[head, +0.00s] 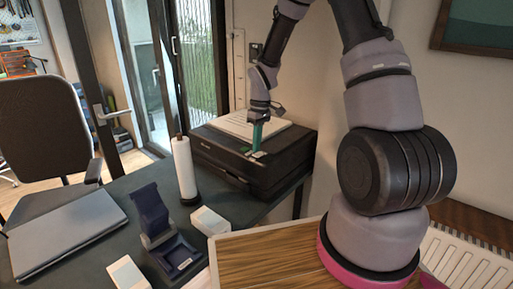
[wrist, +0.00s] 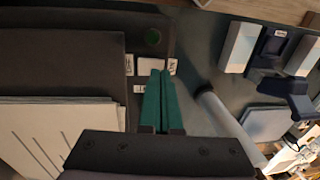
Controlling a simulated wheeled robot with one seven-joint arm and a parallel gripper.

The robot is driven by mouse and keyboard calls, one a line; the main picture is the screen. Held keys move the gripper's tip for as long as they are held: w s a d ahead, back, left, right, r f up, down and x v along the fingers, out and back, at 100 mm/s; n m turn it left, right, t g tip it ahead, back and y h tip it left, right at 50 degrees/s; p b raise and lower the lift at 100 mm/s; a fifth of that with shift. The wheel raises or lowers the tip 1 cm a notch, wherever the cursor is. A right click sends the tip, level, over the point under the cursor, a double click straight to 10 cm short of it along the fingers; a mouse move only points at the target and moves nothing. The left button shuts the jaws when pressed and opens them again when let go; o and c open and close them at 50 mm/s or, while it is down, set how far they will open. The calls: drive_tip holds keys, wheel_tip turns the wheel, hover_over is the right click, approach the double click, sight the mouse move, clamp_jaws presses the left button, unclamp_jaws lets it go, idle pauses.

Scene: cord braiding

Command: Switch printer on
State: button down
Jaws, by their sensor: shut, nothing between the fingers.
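The black printer (head: 222,163) stands at the back of the dark table with white paper on its top. It also fills the left of the wrist view (wrist: 70,60). Its panel carries a white rocker switch (wrist: 150,65) between small white labels and a dark green round lamp or button (wrist: 153,37). My gripper (head: 257,150) points down over this panel, its teal fingers shut together and empty. In the wrist view the fingertips (wrist: 160,72) are right at the switch's edge. I cannot tell whether they touch it or which way the switch is tilted.
A white roll on a stand (head: 185,170) is left of the printer. A dark blue device (head: 160,225), white boxes (head: 209,221) and a grey laptop (head: 65,233) are nearer on the table. A wall is close behind the printer.

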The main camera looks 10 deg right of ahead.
drive_tip(key=shift+f, duration=0.5)
drive_tip(key=shift+s+a+f, duration=0.15)
drive_tip(key=shift+f, duration=0.1)
drive_tip(key=shift+w+d+r, duration=0.15)
drive_tip(key=shift+w+d, duration=0.35)
drive_tip(key=shift+d, duration=0.25)
drive_tip(key=shift+a+r, duration=0.1)
